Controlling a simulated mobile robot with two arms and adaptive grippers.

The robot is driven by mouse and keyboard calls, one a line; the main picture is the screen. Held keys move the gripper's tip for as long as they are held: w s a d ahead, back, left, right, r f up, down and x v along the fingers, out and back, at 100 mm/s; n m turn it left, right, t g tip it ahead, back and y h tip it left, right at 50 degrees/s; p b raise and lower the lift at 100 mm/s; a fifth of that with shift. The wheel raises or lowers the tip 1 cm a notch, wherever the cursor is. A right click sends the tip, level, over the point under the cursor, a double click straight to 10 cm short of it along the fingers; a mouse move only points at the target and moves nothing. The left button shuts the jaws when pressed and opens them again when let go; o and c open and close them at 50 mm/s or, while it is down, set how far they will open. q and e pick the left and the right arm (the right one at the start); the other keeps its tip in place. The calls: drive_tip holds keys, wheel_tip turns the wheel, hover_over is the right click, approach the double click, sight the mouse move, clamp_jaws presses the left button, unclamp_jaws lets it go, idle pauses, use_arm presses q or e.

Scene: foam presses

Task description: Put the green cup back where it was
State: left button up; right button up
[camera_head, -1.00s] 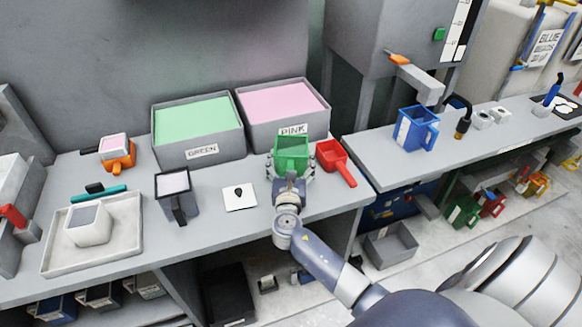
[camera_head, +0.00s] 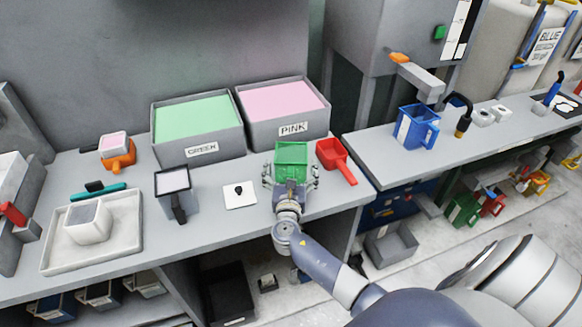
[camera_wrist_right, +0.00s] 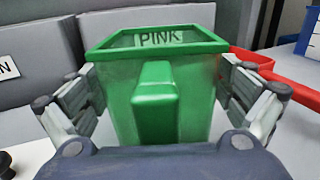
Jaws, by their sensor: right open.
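The green cup (camera_head: 291,158) stands upright on the grey bench in front of the pink bin. In the right wrist view the green cup (camera_wrist_right: 165,95) fills the middle, its handle facing me. My right gripper (camera_head: 291,174) is at the cup's near side, fingers open on both sides. In the right wrist view the fingers of my right gripper (camera_wrist_right: 165,100) show gaps to the cup's walls. My left gripper is not in view.
A red scoop (camera_head: 335,158) lies close to the right of the cup. The green bin (camera_head: 200,150) and the pink bin (camera_head: 290,130) stand behind. A white card (camera_head: 240,199) and a grey cup (camera_head: 176,200) are to the left. The bench's front edge is near.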

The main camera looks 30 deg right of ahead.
drive_tip(key=shift+r, duration=0.15)
drive_tip(key=shift+s+a, duration=0.2)
drive_tip(key=shift+s, duration=0.05)
drive_tip(key=b+v, duration=0.2)
drive_tip(key=v, duration=0.9)
drive_tip(key=shift+s+a, duration=0.1)
drive_tip(key=shift+s, duration=0.1)
